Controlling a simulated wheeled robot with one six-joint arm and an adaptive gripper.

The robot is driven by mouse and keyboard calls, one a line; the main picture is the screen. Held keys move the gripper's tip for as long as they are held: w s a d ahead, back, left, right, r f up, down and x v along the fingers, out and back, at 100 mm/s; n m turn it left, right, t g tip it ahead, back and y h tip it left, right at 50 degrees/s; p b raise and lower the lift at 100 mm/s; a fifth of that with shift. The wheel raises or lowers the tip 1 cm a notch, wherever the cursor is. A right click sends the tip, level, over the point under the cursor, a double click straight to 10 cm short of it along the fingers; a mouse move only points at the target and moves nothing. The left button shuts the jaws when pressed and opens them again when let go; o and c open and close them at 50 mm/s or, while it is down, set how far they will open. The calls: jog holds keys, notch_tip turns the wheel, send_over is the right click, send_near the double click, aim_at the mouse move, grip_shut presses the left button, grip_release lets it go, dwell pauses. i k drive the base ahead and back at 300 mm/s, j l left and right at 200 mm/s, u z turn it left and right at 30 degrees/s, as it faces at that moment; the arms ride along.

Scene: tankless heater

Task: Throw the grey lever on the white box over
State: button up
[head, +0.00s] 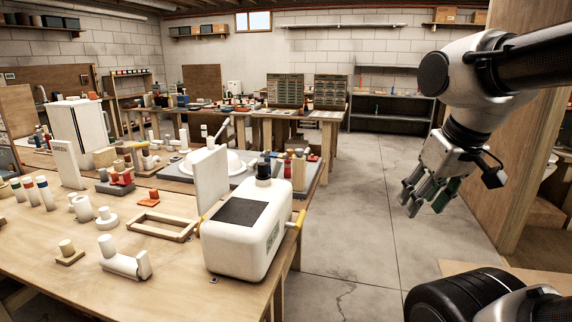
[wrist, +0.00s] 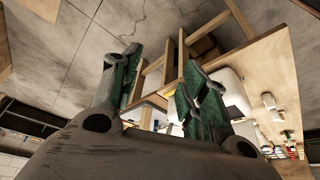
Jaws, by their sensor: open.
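A white box (head: 240,245) with rounded edges stands at the near right part of the wooden workbench. It has a dark panel and a black cap on top, and yellow parts at its sides. A pale grey lever-like bar (head: 222,127) rises behind the upright white panel (head: 206,182); I cannot tell which body it is fixed to. No grey lever shows clearly on the near white box. My gripper (head: 425,203) hangs open and empty over the floor, right of the bench and apart from everything. Its spread green-padded fingers show in the wrist view (wrist: 158,65).
The workbench (head: 45,240) carries several white pipe fittings, a wooden frame (head: 162,226) and small coloured cylinders. A taller white box (head: 80,122) stands at the back left. The concrete floor (head: 360,215) between bench and gripper is clear. A wooden partition (head: 522,180) stands at the right.

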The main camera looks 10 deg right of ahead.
aim_at(279, 162)
jog(key=i+l+z, duration=0.3)
jog(key=i+l, duration=0.5)
